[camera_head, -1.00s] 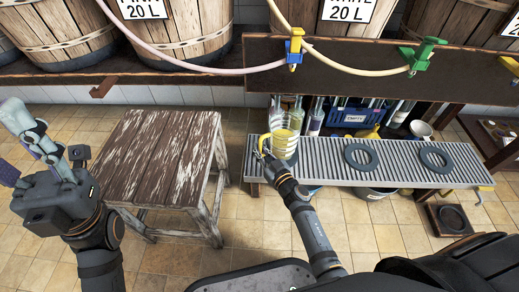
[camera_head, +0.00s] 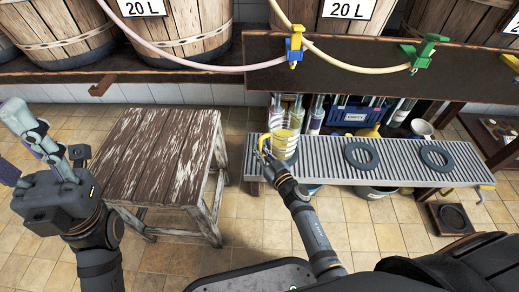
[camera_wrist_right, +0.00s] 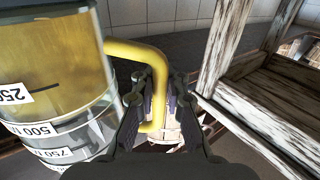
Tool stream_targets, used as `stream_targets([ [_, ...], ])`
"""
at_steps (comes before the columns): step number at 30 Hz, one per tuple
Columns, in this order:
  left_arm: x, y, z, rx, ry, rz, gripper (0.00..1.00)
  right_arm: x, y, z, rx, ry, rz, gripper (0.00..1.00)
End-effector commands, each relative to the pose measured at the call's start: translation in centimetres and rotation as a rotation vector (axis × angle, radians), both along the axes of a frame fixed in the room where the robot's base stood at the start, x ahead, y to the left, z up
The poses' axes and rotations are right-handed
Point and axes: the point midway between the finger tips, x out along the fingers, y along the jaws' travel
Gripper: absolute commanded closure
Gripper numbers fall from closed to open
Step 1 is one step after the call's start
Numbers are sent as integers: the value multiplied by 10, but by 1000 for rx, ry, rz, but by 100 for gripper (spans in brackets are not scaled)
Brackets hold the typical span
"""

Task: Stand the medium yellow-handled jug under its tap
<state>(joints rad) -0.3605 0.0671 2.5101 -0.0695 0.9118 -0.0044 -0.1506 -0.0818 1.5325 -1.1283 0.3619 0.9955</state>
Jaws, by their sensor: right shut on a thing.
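The clear jug (camera_head: 284,147) with a yellow handle and a yellowish upper part is at the left end of the grated bench, below the blue-and-yellow tap (camera_head: 294,44). It looks upright; whether its base touches the grating is unclear. My right gripper (camera_head: 264,150) is shut on the handle from the left side. In the right wrist view, the jug (camera_wrist_right: 62,120) shows white volume labels, and its yellow handle (camera_wrist_right: 140,54) runs down between the fingers of the right gripper (camera_wrist_right: 155,110). My left gripper (camera_head: 18,140) is empty, fingers apart, at the far left.
The grated bench (camera_head: 400,176) carries two grey rings, (camera_head: 361,155) and (camera_head: 437,157), right of the jug. A green tap (camera_head: 422,52) hangs further right. A worn wooden table (camera_head: 160,160) stands left. A blue crate (camera_head: 352,117) and bottles sit behind the bench.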

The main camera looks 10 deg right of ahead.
Motion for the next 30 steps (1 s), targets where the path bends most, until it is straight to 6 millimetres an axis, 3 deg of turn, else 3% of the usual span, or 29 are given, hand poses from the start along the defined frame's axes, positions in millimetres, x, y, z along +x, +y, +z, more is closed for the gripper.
stream_targets([
  [6,0,1,-1,-4,1,1,60,1,0,2,-1,-7,1,100],
  [7,0,1,-1,-5,1,1,60,1,0,1,-1,-7,1,87],
  [13,0,2,-1,-11,0,4,60,1,0,0,0,-3,1,61],
  [23,0,1,-2,-7,1,3,60,-4,-1,-4,1,6,-1,61],
  [26,0,1,-2,-6,1,3,60,-18,-6,-5,0,6,-1,61],
  [30,0,1,-1,-6,1,3,60,-51,-17,-4,-2,6,0,61],
])
